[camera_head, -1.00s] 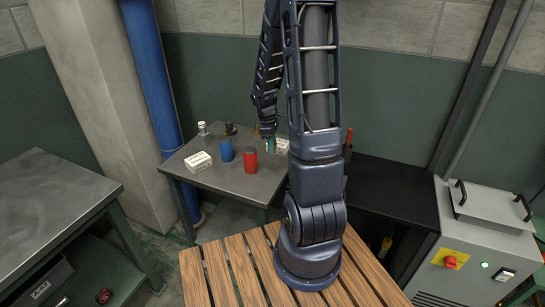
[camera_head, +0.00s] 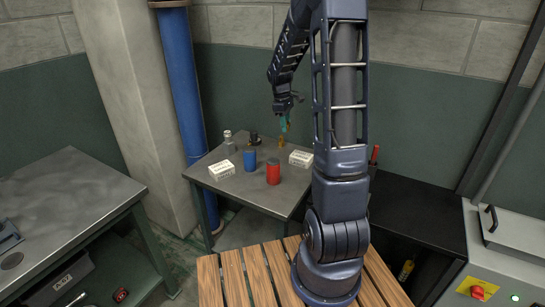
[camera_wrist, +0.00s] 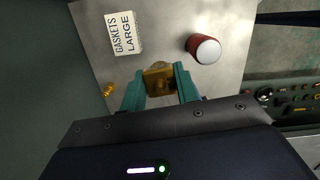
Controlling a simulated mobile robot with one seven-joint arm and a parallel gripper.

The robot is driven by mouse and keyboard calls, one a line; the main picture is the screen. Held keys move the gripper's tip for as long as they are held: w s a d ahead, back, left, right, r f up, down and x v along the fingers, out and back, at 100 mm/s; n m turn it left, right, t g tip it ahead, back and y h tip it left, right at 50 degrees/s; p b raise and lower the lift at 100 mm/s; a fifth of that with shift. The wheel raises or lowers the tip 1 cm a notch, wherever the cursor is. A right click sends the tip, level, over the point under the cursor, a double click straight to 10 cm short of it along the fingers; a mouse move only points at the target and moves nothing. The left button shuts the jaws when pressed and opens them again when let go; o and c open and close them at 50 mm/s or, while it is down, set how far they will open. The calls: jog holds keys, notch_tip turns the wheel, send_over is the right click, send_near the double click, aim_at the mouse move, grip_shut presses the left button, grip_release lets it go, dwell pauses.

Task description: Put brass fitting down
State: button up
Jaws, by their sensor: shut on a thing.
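The brass fitting (camera_wrist: 158,82) is between the two teal fingers of my gripper (camera_wrist: 160,92) in the wrist view, and they are shut on it. In the head view my gripper (camera_head: 285,124) is above the back of the grey metal table (camera_head: 235,189), pointing down. A small gold-coloured piece shows just below its fingers; it is too small there to tell its gap from the tabletop. In the wrist view another small brass piece (camera_wrist: 108,90) lies on the table to the left of the gripper.
A white box lettered GASKETS LARGE (camera_wrist: 123,33), a red can (camera_head: 273,172), a blue can (camera_head: 250,160), another white box (camera_head: 222,170), a clear bottle (camera_head: 229,141) and a dark item (camera_head: 254,138) stand on the table. Bare tabletop lies between them.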

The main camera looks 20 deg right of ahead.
jog(key=m, duration=0.1)
send_over(271, 156)
notch_tip(271, 156, down, 21)
jog(key=shift+a+r, duration=0.1)
jog(key=shift+r, duration=0.1)
dwell(0.4)
jog(key=shift+f, duration=0.1)
jog(key=o, duration=1)
jog(key=shift+w, duration=0.1)
